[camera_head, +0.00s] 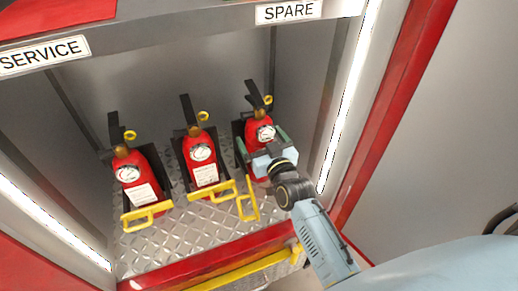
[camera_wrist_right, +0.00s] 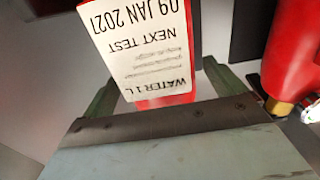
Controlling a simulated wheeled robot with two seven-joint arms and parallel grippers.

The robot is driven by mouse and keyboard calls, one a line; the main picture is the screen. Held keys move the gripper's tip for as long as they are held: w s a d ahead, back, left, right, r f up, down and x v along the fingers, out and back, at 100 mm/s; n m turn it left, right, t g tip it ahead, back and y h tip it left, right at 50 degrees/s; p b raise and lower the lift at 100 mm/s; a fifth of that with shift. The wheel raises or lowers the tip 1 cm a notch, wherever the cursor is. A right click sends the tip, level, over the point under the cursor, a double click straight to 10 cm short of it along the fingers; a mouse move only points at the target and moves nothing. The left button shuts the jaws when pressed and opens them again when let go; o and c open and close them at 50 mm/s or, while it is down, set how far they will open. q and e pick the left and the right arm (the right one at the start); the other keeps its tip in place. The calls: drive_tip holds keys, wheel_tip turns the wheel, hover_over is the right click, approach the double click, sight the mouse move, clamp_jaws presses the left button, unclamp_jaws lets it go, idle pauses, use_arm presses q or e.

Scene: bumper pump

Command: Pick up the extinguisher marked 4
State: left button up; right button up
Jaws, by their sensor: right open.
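Three red extinguishers stand in a row in the cabinet: left (camera_head: 142,170), middle (camera_head: 203,160) and right (camera_head: 253,131). Each has a dark handle, a yellow ring and a round white gauge. I cannot read a number 4 on any of them. My right gripper (camera_head: 262,141) is at the front of the right extinguisher, its green fingers open on either side of the body. In the right wrist view a white label (camera_wrist_right: 143,45), upside down, reads WATER 1 L, NEXT TEST, 09 JAN 2027, on a red body between the open fingers. My left gripper is not in view.
Yellow brackets (camera_head: 146,214) stand at the front of the extinguishers; the right one (camera_head: 247,206) looks swung aside. The diamond-plate floor (camera_head: 185,235) is clear in front. The cabinet's right wall and light strip (camera_head: 346,105) are close to my right arm. SERVICE and SPARE signs hang above.

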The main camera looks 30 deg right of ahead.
clamp_jaws()
drive_tip(key=shift+w+r, duration=0.1)
drive_tip(key=shift+r, duration=0.25)
idle(0.4)
